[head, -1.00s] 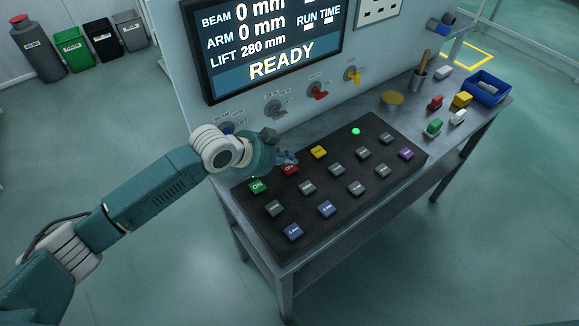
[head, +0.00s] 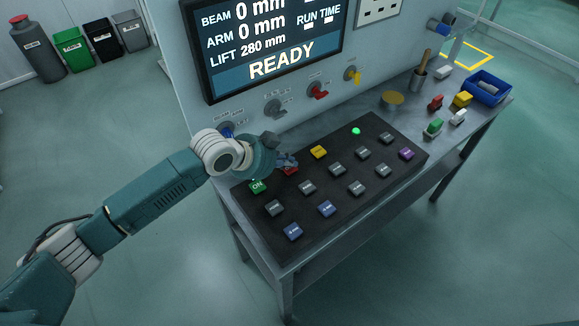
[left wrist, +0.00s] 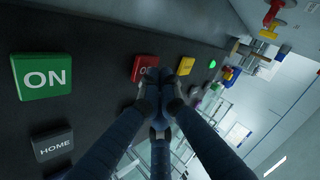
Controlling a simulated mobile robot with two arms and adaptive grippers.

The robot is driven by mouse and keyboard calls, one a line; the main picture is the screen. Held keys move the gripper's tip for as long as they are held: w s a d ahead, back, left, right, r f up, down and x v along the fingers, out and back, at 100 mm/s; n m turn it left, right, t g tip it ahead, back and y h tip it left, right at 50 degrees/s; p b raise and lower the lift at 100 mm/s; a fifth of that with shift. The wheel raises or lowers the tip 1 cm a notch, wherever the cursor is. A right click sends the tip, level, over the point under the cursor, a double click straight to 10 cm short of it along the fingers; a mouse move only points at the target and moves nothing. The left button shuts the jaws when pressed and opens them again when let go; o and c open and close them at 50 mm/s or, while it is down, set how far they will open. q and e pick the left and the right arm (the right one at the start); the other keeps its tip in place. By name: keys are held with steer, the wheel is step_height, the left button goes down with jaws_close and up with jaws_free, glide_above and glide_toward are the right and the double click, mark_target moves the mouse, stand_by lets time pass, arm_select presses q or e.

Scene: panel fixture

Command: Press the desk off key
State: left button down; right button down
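The red key (head: 291,171) is on the dark key panel (head: 262,226), between the green ON key (head: 257,187) and the yellow key (head: 319,152). In the left wrist view the red key (left wrist: 143,68) shows an "O"; the rest of its label is hidden by my fingertips. My left gripper (head: 288,160) is over the red key, its fingertips brought together with nothing between them. In the left wrist view the fingertips (left wrist: 159,84) overlap the key's edge. I cannot tell whether they touch it. My right gripper is in neither view.
Several grey, blue and purple keys fill the rest of the panel, with a lit green lamp (head: 356,131). Rotary switches, including a red one (head: 318,92), are on the wall above. A blue bin (head: 487,88) and small blocks are at the bench's right end.

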mark_target(288, 169)
arm_select(q)
steer(key=shift+f, duration=0.35)
steer(key=shift+r, duration=0.1)
stand_by(0.3)
steer(key=shift+r+p, duration=0.7)
steer(key=shift+r, duration=0.1)
step_height(288, 169, up, 5)
steer(key=p, duration=0.5)
steer(key=shift+r, duration=0.1)
stand_by(0.4)
